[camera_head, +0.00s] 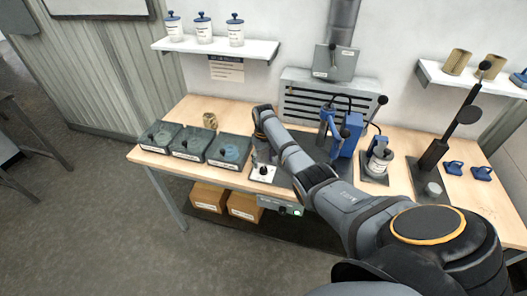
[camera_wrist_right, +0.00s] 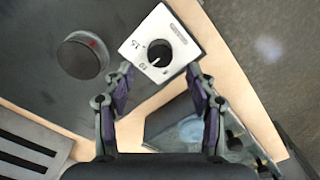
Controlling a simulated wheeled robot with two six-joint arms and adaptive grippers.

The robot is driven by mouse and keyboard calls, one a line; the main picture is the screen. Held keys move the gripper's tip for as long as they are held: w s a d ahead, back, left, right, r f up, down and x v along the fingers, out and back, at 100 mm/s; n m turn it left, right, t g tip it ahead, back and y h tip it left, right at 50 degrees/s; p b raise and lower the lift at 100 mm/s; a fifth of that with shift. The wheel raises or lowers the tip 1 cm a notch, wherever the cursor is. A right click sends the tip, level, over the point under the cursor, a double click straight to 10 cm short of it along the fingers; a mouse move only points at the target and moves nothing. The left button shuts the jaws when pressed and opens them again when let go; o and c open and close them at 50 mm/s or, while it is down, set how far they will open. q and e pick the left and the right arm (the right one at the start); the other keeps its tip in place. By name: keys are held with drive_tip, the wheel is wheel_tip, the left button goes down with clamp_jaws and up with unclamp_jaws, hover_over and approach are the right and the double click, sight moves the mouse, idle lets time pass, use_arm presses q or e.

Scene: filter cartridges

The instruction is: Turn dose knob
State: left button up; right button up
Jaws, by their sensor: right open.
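The dose knob is black with a white pointer line (camera_wrist_right: 159,53). It sits on a square white plate (camera_wrist_right: 180,40) with printed numbers, near the table edge in the right wrist view. In the head view the white plate (camera_head: 261,174) lies at the table's front, right of the dark bins. My right gripper (camera_wrist_right: 161,72) is open and empty. Its fingertips are apart, one to each side just short of the knob, and I see no contact. In the head view my right gripper (camera_head: 262,155) hangs above the plate, partly hidden by my arm. My left gripper is not in view.
A round black disc with a red mark (camera_wrist_right: 83,55) sits on a dark base beside the plate. A blue device (camera_head: 347,135) and a cartridge stand (camera_head: 375,168) are to the right. Cardboard boxes (camera_head: 244,206) lie below.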

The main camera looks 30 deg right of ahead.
sight(264, 169)
wheel_tip(264, 169, up, 7)
drive_tip(key=shift+r, duration=0.2)
idle(0.4)
